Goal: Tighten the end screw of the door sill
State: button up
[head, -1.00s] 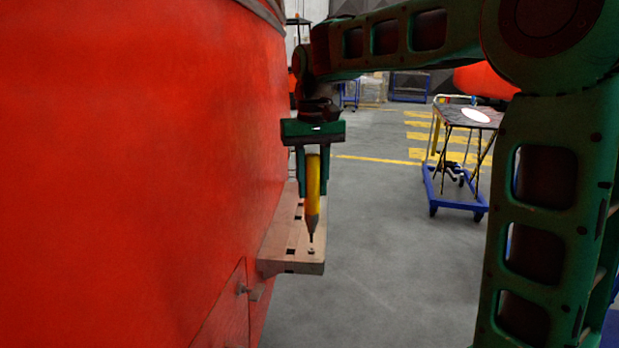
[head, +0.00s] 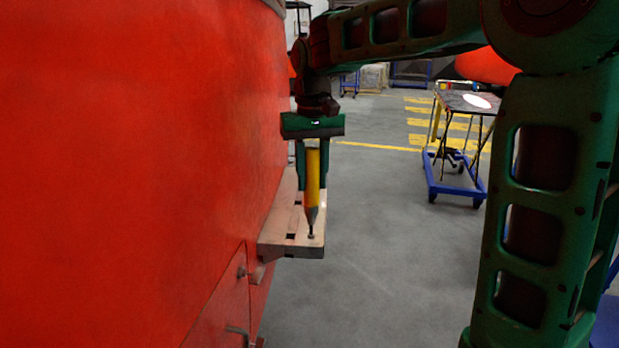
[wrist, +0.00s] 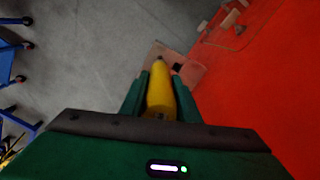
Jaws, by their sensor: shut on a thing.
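The door sill (head: 280,238) is a pale, narrow ledge with dark square holes, sticking out from the red nosecone. Its end screw (head: 311,236) sits near the front end, mostly covered by the tool tip. My gripper (head: 313,186) is shut on a yellow screwdriver (head: 312,172), which points straight down. The screwdriver's dark tip is at the screw and looks to be touching it. In the wrist view the yellow screwdriver (wrist: 161,92) lies between the two green fingers, with the sill (wrist: 187,70) beyond it. Whether the tip is seated in the screw cannot be told.
The red nosecone wall (head: 140,150) fills the left side, close beside the sill. A small handle (head: 238,331) sticks out below. A blue-based cart (head: 455,180) stands at the right, behind. The grey floor between is clear.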

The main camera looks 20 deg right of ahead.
jog(key=shift+f, duration=0.7)
dwell(2.7)
jog(key=shift+r, duration=0.1)
